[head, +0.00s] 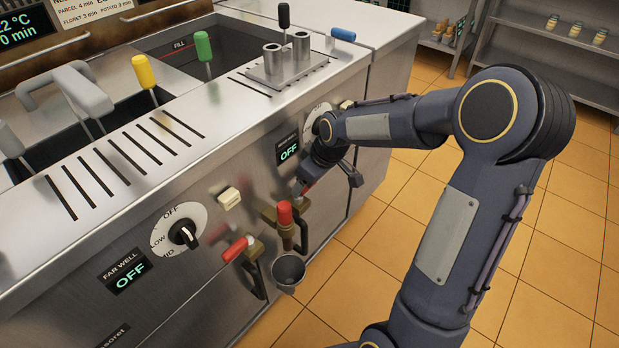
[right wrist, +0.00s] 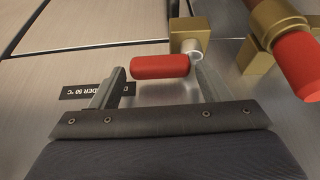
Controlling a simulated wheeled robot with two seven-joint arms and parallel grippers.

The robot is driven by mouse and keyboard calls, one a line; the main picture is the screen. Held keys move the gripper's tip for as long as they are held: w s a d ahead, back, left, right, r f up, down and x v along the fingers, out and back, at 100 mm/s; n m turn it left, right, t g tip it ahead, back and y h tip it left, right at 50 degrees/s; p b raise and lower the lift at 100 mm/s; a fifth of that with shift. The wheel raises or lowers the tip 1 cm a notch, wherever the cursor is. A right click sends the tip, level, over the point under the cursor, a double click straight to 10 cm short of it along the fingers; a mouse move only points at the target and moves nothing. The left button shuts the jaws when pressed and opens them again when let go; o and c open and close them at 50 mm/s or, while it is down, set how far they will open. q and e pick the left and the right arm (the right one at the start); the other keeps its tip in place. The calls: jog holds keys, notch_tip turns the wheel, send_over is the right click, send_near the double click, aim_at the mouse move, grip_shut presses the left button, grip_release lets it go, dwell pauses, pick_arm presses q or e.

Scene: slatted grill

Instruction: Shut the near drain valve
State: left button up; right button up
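In the right wrist view, the right gripper (right wrist: 158,72) is open. A red handle (right wrist: 160,66) lies across the gap between its fingertips, joined to a brass block (right wrist: 188,42). I cannot tell whether they touch. My left gripper is out of view.
A larger red handle (right wrist: 301,62) on brass is close at the right in the wrist view. A metal cup (head: 288,270) is below the valves. The far well dial (head: 182,232) is on the panel. Tiled floor (head: 400,190) lies open at the right.

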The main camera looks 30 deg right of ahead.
jog(key=shift+o, duration=0.9)
jog(key=p+v, duration=0.2)
jog(key=v, duration=0.5)
jog(key=shift+s+r, duration=0.15)
jog(key=shift+r, duration=0.2)
jog(key=s+a+r+m+t+y, duration=0.1)
jog(key=s+a+r+m, duration=0.2)
jog(key=s, duration=0.8)
jog(key=s+a+m+y, duration=0.1)
jog(key=s+a+m, duration=0.3)
jog(key=s, duration=0.8)
notch_tip(320, 180, up, 21)
jog(key=a+p, duration=0.1)
jog(key=p, duration=2)
jog(key=shift+w+n, duration=0.25)
jog(key=shift+n, duration=0.05)
